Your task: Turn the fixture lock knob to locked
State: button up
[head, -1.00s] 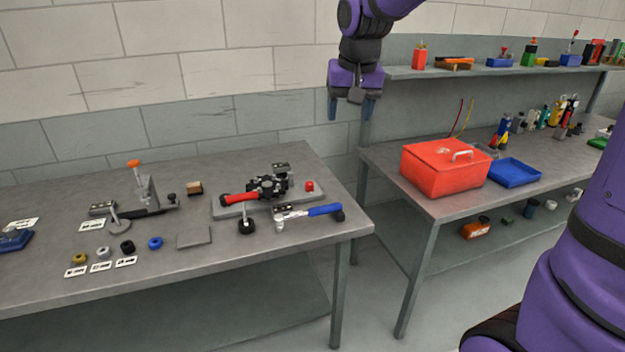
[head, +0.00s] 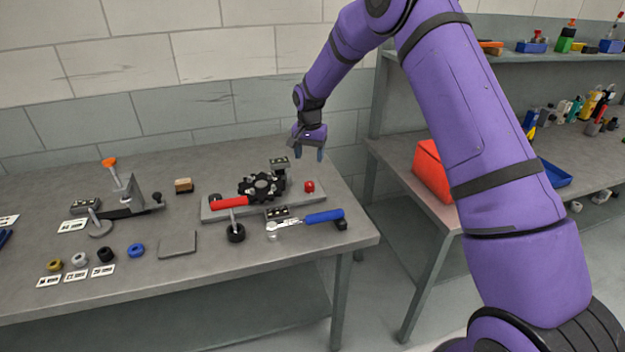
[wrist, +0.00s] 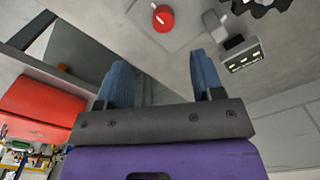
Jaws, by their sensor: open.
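The lock knob (head: 309,187) is a small red round knob at the right end of the grey fixture plate (head: 222,213) on the left bench. In the wrist view the knob (wrist: 162,18) shows a short white mark, at the top just beyond my fingertips. Whether it sits at locked cannot be told. My gripper (head: 309,154) is open and empty, pointing down, above and behind the knob and apart from it. Its blue fingers (wrist: 161,66) stand wide apart in the wrist view.
A black toothed wheel (head: 262,186) and a red handle (head: 230,203) are on the plate left of the knob. A small grey block (head: 279,164) stands behind the wheel. A blue-handled tool (head: 323,216) lies in front. A red box (head: 430,172) is on the right bench.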

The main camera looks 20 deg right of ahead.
aim_at(309, 183)
jog(key=f, duration=0.8)
jog(key=w+f, duration=0.1)
jog(key=f, duration=0.3)
jog(key=shift+f, duration=0.25)
jog(key=shift+c, duration=0.4)
jog(key=c, duration=0.8)
jog(key=shift+c, duration=0.2)
